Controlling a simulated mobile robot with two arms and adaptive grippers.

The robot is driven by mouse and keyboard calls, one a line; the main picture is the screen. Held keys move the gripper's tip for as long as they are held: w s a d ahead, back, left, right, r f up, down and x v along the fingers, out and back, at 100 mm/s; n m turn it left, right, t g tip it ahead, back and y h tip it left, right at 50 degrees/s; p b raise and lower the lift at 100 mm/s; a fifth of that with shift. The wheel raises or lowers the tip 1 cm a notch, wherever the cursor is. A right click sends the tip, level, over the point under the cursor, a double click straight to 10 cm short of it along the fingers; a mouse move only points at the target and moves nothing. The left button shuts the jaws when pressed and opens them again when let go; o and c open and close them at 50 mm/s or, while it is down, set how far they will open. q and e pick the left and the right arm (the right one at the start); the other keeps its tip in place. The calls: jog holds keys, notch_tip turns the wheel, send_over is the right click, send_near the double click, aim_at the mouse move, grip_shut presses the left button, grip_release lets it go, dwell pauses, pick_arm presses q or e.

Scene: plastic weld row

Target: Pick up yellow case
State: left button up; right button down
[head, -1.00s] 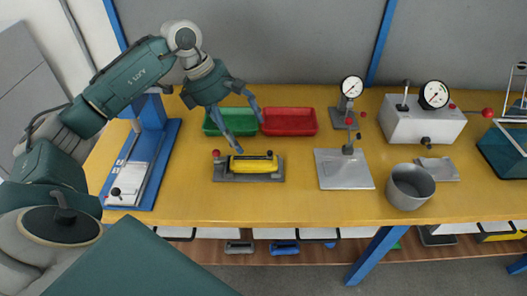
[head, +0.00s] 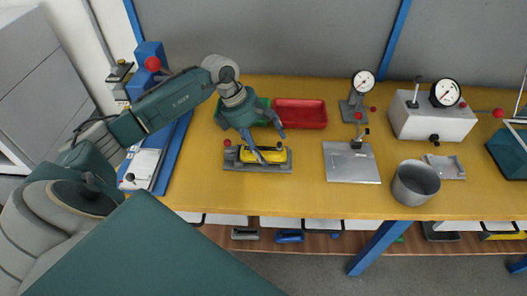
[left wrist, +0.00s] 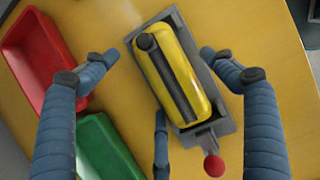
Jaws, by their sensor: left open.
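The yellow case (head: 270,156) lies in a grey holder (head: 256,167) on the bench. In the left wrist view the case (left wrist: 187,75) has a dark bar along its top. A red knob (left wrist: 214,166) sits at one end of the holder. My left gripper (head: 273,149) is open above the case and partly hides it in the head view. In the left wrist view the fingers of the left gripper (left wrist: 160,62) stand apart on both sides of the case, with no visible contact. My right gripper is not in view.
A red tray (head: 300,114) and a green tray (head: 262,103) stand behind the case. A metal plate (head: 352,165), a grey pot (head: 415,183) and a white gauge box (head: 432,117) are to the right. Bare bench lies in front of the holder.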

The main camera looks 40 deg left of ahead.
pick_arm(q)
jog(key=c, duration=1.4)
jog(key=shift+r, duration=0.1)
